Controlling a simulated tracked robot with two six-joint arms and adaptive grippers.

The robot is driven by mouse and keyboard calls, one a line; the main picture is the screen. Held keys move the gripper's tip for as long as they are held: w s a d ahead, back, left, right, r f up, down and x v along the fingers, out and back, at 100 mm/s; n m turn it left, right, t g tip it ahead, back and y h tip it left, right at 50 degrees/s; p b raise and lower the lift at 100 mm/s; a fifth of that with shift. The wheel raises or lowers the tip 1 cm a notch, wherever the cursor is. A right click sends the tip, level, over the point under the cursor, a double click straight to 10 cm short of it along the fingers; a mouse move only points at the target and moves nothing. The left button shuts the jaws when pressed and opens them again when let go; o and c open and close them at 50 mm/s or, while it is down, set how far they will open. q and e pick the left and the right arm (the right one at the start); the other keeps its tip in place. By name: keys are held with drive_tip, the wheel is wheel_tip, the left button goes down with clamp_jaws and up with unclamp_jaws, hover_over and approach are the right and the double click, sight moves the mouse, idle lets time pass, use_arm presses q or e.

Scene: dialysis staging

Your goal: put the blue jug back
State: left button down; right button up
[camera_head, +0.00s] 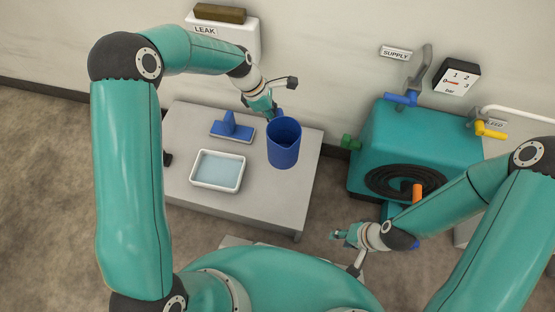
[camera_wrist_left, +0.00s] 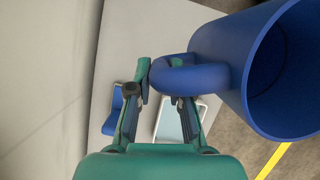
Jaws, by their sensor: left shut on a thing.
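The blue jug (camera_head: 284,154) is upright, mouth up, over the right part of the grey table in the head view. I cannot tell whether its base touches the table. My left gripper (camera_head: 273,114) reaches it from behind. In the left wrist view the jug (camera_wrist_left: 240,62) fills the upper right, and its handle lies between the fingers of my left gripper (camera_wrist_left: 160,85), which is shut on it. My right gripper (camera_head: 345,250) is open and empty, low in front of the teal machine, away from the jug.
The grey table (camera_head: 240,197) also carries a white tray of pale liquid (camera_head: 217,171) and a blue T-shaped piece on a flat base (camera_head: 232,129). The teal machine (camera_head: 385,135) with a coiled black hose stands right of the table. A LEAK box (camera_head: 232,36) is on the wall behind.

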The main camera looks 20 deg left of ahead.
use_arm(q)
wheel_tip(320, 180, down, 18)
drive_tip(key=b, duration=0.5)
drive_tip(key=shift+r+b, duration=0.25)
drive_tip(key=shift+b, duration=0.1)
drive_tip(key=c, duration=1.1)
unclamp_jaws()
drive_tip(key=shift+f, duration=0.1)
drive_tip(key=shift+o, duration=0.2)
drive_tip(key=p+v, duration=0.4)
drive_tip(key=v, duration=0.8)
drive_tip(key=shift+s, duration=0.15)
